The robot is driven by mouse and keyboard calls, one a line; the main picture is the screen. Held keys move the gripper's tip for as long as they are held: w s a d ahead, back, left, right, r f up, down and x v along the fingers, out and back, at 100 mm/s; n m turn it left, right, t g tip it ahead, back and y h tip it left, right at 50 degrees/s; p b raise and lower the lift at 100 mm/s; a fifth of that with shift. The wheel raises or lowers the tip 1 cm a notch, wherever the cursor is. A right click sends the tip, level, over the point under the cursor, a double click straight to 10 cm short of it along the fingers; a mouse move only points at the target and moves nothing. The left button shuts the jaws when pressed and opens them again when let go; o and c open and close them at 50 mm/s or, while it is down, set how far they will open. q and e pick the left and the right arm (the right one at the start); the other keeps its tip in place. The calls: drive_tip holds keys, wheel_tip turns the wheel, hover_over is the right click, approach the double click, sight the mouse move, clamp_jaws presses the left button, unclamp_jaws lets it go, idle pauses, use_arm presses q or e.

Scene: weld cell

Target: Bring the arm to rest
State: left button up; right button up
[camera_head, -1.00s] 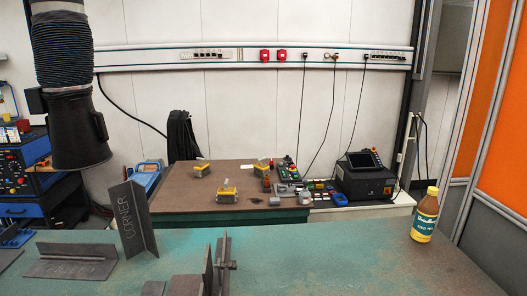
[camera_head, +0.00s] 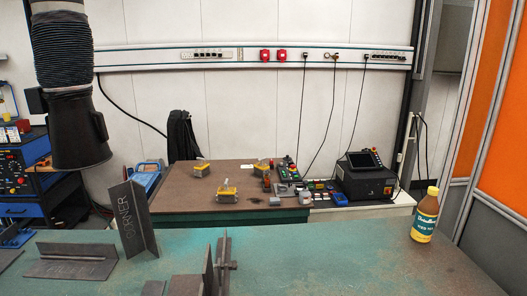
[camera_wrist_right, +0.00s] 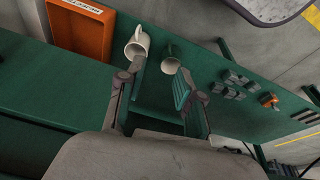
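Neither of my grippers nor arms shows in the head view. In the right wrist view my right gripper (camera_wrist_right: 162,92) has its two fingers spread apart, with nothing between the tips. Beyond the fingertips lie a white mug (camera_wrist_right: 137,46) and a second light-coloured cup (camera_wrist_right: 170,64) on a green surface (camera_wrist_right: 205,62). Both look apart from the fingers, though the mug is close to the left finger in the picture.
The head view shows a green table (camera_head: 300,262) with a steel corner piece (camera_head: 138,225) and a yellow bottle (camera_head: 425,215). A black extraction hose (camera_head: 75,125) hangs at left. An orange tray (camera_wrist_right: 80,33) lies in the wrist view. The table's middle right is clear.

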drive_tip(key=s+f+g, duration=0.1)
drive_tip(key=s+f, duration=0.2)
drive_tip(key=f, duration=0.6)
drive_tip(key=s+f, duration=0.4)
drive_tip(key=f, duration=0.6)
drive_tip(key=s+d+f, duration=0.3)
drive_tip(key=s+f, duration=0.6)
drive_tip(key=s, duration=0.3)
drive_tip(key=shift+s+d+f+g, duration=0.15)
drive_tip(key=shift+s+f+g, duration=0.05)
drive_tip(key=shift+s+g, duration=0.2)
